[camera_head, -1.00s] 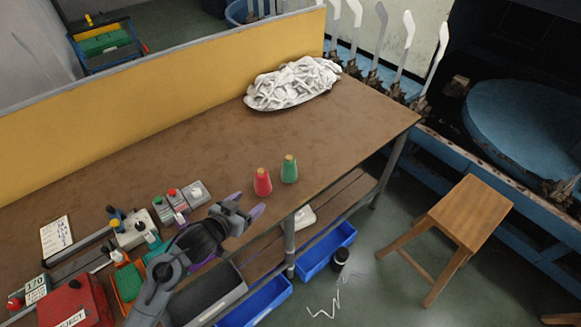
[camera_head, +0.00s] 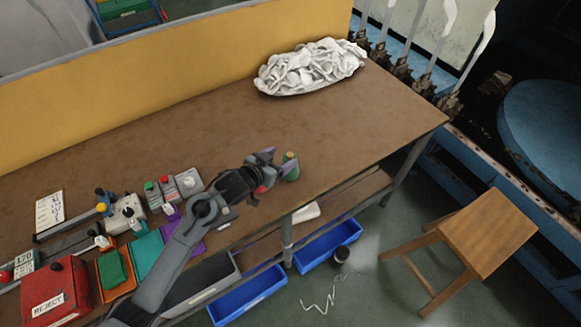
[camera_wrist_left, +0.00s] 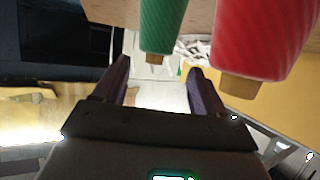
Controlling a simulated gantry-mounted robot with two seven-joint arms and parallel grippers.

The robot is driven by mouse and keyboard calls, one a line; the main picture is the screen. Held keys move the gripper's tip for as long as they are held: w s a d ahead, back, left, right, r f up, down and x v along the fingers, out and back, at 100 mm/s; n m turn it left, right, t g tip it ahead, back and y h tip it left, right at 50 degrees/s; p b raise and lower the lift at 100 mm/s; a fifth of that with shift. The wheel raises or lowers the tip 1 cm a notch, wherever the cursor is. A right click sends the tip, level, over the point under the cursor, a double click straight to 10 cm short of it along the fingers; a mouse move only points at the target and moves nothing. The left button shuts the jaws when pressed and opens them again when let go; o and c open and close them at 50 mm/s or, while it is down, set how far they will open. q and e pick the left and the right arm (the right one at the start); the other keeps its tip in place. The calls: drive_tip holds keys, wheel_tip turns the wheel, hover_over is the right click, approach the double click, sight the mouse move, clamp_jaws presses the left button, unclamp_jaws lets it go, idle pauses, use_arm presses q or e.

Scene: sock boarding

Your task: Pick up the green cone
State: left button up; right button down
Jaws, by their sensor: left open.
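The green cone (camera_head: 292,175) stands upright on the brown table near its front edge, its tan tip up. The red cone (camera_head: 262,187) is just left of it and mostly hidden by my gripper. My left gripper (camera_head: 280,159) is open at the green cone, its purple fingers near the cone's upper part. In the left wrist view, the green cone (camera_wrist_left: 163,22) appears upside down, ahead of the gap between the open fingers (camera_wrist_left: 158,68). The red cone (camera_wrist_left: 265,35) is to the right there. Contact with either cone cannot be told. My right gripper is not in view.
A heap of white cloth (camera_head: 310,67) lies at the back of the table (camera_head: 200,130). Control boxes and a red reject box (camera_head: 55,290) are at the left. Blue bins (camera_head: 328,246) sit below the front edge. The table right of the cones is clear.

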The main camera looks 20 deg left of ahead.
sight(289, 155)
use_arm(q)
drive_tip(key=shift+d+b+x, duration=0.2)
drive_tip(key=shift+b+x, duration=0.25)
drive_tip(key=shift+x, duration=1.1)
drive_tip(key=shift+d+b+x, duration=0.15)
drive_tip(key=shift+b+x, duration=0.25)
drive_tip(key=shift+x, duration=1.2)
drive_tip(key=shift+s, duration=0.1)
drive_tip(key=shift+r, duration=0.1)
clamp_jaws()
